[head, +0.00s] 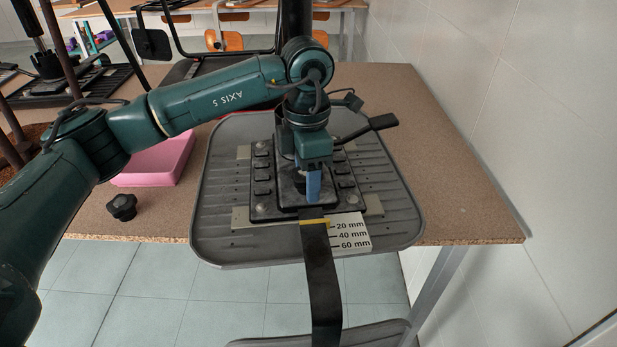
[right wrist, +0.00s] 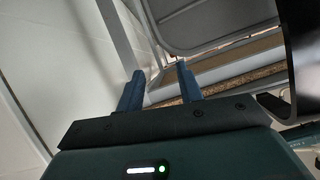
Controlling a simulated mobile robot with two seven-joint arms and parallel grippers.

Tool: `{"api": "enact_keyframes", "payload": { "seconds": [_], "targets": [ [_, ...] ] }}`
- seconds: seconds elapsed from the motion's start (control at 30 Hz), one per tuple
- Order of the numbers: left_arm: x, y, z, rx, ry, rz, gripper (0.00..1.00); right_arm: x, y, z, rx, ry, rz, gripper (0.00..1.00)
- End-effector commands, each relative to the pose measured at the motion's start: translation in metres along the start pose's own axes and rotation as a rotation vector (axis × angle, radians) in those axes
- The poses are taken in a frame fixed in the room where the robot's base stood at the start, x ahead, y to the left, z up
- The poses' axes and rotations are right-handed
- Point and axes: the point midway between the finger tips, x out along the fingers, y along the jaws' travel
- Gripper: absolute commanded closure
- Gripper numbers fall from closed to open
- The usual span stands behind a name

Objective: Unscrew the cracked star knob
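A black mechanism plate (head: 345,190) is fixed on an upturned grey chair seat (head: 225,215) lying on the table. My left gripper (head: 310,190) points down over the plate's front middle. Its blue finger partly hides a dark rounded shape (head: 298,183), which may be the cracked star knob; no crack can be made out. Only one finger shows clearly, so its opening cannot be judged. A loose black star knob (head: 122,207) lies on the table left of the seat. My right gripper, in the right wrist view (right wrist: 160,78), has its blue fingers apart with nothing between them.
A pink tray (head: 160,165) stands left of the seat. A black bar (head: 319,270) with a yellow line runs forward from the plate beside a scale marked 20, 40 and 60 mm (head: 350,232). A lever (head: 370,127) sticks out right. The table's (head: 460,190) right side is clear; a tiled wall borders it.

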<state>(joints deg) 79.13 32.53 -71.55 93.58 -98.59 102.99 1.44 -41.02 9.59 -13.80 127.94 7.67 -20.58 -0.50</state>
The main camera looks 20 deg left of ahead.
Motion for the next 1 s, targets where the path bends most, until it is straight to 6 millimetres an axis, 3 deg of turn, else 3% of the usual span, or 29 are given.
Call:
{"api": "enact_keyframes", "payload": {
  "seconds": [0.03,0.23,0.47,0.73,1.0],
  "targets": [
    [0.000,0.000,0.000,0.001,0.000,0.000,0.43,-0.002,-0.002,0.009,0.003,-0.025,-0.003,0.64],
    [0.000,0.000,0.000,0.001,-0.001,0.000,0.28,-0.002,-0.002,0.009,0.003,-0.025,-0.003,0.64],
    [-0.002,0.000,0.000,0.002,-0.001,0.001,0.28,-0.002,-0.002,0.007,0.004,-0.025,-0.004,0.64],
    [-0.026,0.000,0.000,0.002,-0.001,0.000,0.28,-0.009,-0.005,-0.008,0.006,-0.022,-0.005,0.64],
    [-0.025,0.000,0.000,0.007,-0.001,0.000,0.28,-0.008,-0.005,-0.007,0.011,-0.020,-0.007,0.64]
  ]
}}
